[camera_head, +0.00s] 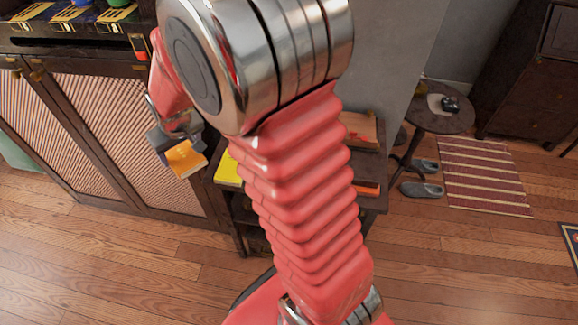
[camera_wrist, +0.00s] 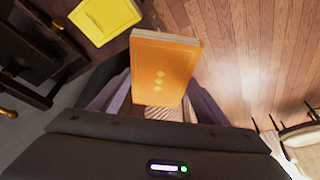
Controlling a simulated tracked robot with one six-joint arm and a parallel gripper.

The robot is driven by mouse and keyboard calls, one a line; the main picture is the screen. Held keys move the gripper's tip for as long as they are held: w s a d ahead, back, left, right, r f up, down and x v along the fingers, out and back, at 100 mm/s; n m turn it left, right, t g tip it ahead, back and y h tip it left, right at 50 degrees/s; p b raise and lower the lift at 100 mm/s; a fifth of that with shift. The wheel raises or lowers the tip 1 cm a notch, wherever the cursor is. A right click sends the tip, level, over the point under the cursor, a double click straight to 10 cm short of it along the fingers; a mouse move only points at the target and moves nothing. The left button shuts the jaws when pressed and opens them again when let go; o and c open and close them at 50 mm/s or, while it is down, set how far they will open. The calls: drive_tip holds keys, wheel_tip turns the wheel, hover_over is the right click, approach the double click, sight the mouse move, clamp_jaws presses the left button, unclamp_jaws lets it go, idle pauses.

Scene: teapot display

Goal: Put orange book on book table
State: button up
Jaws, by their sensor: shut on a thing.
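My gripper (camera_wrist: 150,105) is shut on the orange book (camera_wrist: 163,65), which fills the middle of the wrist view with its cover facing the camera. In the head view the orange book (camera_head: 184,158) hangs from my gripper (camera_head: 178,140) in front of the cabinet, left of the small dark table. That dark table (camera_head: 374,196) is probably the book table. A yellow book (camera_head: 228,170) lies at its left side and also shows in the wrist view (camera_wrist: 103,17). My red arm hides the middle of the table.
A dark cabinet with slatted doors (camera_head: 120,130) stands on the left, with several items on top. A round side table (camera_head: 440,115) stands at the right, with slippers (camera_head: 422,188) and a striped rug (camera_head: 482,175) nearby. The wooden floor (camera_head: 130,265) in front is clear.

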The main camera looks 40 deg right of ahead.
drive_tip(key=shift+w+a, duration=0.15)
drive_tip(key=shift+w, duration=0.05)
idle(0.3)
drive_tip(key=shift+d, duration=0.3)
drive_tip(key=s+d+f+n+y, duration=0.1)
drive_tip(key=s+d+n, duration=0.1)
drive_tip(key=s+d, duration=0.3)
drive_tip(key=s+d+f+n+y, duration=0.1)
drive_tip(key=s+d+n, duration=0.2)
drive_tip(key=d, duration=1)
drive_tip(key=s+d+f+n, duration=0.1)
drive_tip(key=s+d+n, duration=0.1)
drive_tip(key=s+d, duration=0.6)
drive_tip(key=shift+s+d+f+n+g+y, duration=0.25)
drive_tip(key=shift+s+d+n+g+y, duration=0.1)
drive_tip(key=shift+d+g+y, duration=0.1)
drive_tip(key=shift+f, duration=3.15)
